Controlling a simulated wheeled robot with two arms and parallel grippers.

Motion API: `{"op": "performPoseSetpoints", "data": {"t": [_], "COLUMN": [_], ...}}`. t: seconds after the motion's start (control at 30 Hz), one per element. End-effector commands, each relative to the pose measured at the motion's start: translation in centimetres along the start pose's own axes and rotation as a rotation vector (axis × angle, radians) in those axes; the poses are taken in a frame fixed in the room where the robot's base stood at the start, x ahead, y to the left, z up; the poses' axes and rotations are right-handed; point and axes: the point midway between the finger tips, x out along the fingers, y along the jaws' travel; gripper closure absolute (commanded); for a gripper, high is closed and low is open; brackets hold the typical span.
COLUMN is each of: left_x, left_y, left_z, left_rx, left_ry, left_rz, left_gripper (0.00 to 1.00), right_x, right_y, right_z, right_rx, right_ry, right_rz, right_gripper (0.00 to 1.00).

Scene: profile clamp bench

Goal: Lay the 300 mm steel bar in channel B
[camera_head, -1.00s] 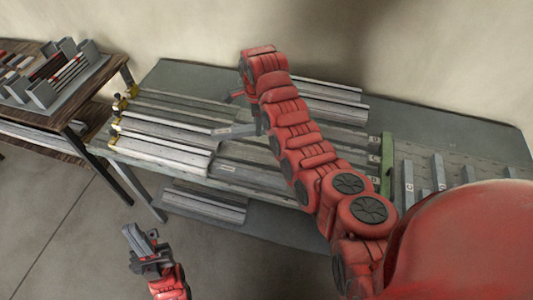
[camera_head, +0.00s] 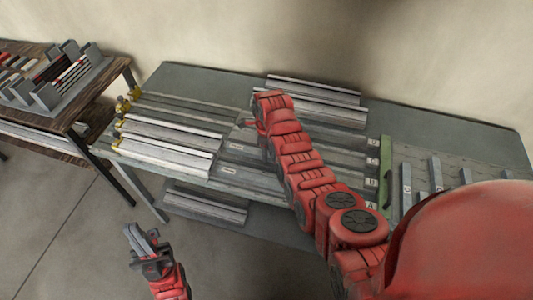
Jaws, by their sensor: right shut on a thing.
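My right gripper (camera_head: 248,123) is low over the middle of the bench, mostly hidden by its own red wrist. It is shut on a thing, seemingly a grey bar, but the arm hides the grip. I cannot make out which bar it is or its length. Long grey channels (camera_head: 235,160) run along the bench under the arm toward letter tags (camera_head: 368,205) at a green end strip (camera_head: 386,165). The nearest tag reads A; channel B cannot be made out clearly. My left gripper (camera_head: 140,238) is empty in front of the bench; its finger gap is unclear.
Pale profiles (camera_head: 165,153) with yellow clamps lie at the bench's left. More profiles (camera_head: 315,90) lie at the back. Grey upright posts (camera_head: 436,172) stand at the right. A wooden side table (camera_head: 92,95) holds a grey rack (camera_head: 62,85). Other profiles (camera_head: 205,203) lie below the bench.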

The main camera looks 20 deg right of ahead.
Motion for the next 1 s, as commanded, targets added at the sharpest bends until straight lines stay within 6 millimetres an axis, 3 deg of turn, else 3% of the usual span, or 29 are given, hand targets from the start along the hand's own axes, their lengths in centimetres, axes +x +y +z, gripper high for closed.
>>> {"op": "performPoseSetpoints", "data": {"t": [0.2,0.67,0.7,0.87,1.0], "left_x": [0.8,-0.1,0.0,0.1,0.1], "left_y": [0.0,0.0,0.0,0.0,0.0], "left_z": [-0.1,0.0,0.0,0.0,0.0], "left_rx": [0.0,0.0,0.0,0.0,0.0], "left_ry": [0.0,0.0,0.0,0.0,0.0], "left_rz": [0.0,0.0,0.0,0.0,0.0], "left_gripper": [1.0,1.0,1.0,1.0,1.0], "right_x": [1.6,2.4,2.3,2.3,2.3], "right_y": [0.1,0.1,0.1,0.1,0.1], "right_z": [-0.1,-0.1,-0.1,-0.1,-0.1], "right_rx": [0.001,0.0,0.0,0.0,0.0], "right_ry": [0.002,0.001,0.001,0.001,0.001], "right_rz": [0.004,0.001,0.001,0.001,0.002], "right_gripper": [1.0,1.0,0.59,0.33,0.33]}}
